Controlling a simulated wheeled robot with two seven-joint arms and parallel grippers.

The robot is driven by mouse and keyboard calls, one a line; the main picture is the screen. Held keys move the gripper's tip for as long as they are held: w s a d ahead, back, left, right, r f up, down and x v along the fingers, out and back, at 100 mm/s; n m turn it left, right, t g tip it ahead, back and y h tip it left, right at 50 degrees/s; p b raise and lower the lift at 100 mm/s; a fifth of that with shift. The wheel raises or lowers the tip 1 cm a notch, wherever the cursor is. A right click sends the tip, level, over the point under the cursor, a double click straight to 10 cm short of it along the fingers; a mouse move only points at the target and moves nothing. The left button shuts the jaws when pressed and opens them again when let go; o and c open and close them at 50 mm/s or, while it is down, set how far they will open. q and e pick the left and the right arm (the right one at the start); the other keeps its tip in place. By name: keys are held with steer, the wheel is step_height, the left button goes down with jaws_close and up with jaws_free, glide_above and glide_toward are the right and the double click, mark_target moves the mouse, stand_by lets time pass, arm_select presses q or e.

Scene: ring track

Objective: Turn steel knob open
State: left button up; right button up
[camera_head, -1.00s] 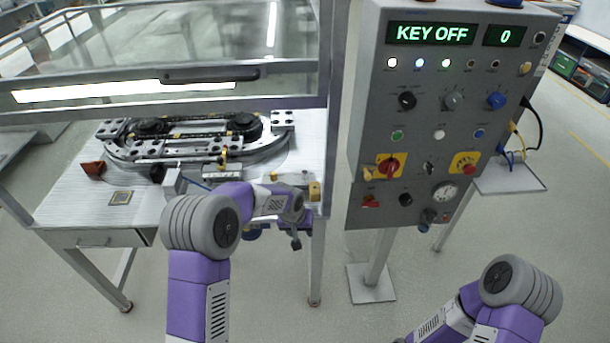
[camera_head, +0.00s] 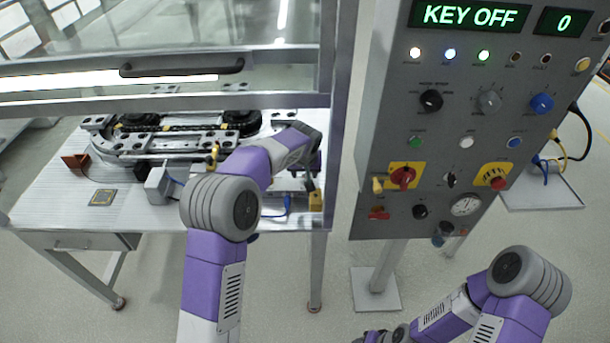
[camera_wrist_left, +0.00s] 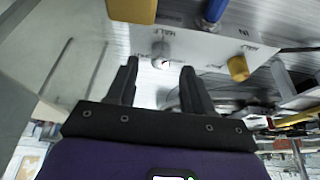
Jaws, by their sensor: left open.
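In the left wrist view, a small steel-grey knob (camera_wrist_left: 161,50) sits on a pale face with printed labels. My left gripper (camera_wrist_left: 159,68) is open, its two dark fingers pointing at the knob, one on either side in the picture. I cannot tell whether they touch it. In the head view my left gripper (camera_head: 314,180) hangs at the right front corner of the bench, partly hidden by my own arm. The steel knob cannot be made out there. The right arm enters at the lower right, and its gripper is not visible.
The bench (camera_head: 60,205) carries a ring track (camera_head: 180,150) behind a glazed frame with a handle (camera_head: 182,68). A grey control panel (camera_head: 385,205) reading KEY OFF stands right.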

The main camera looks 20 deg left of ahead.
arm_select(q)
steer(key=shift+x, duration=1.15)
steer(key=shift+w, duration=0.1)
jaws_close()
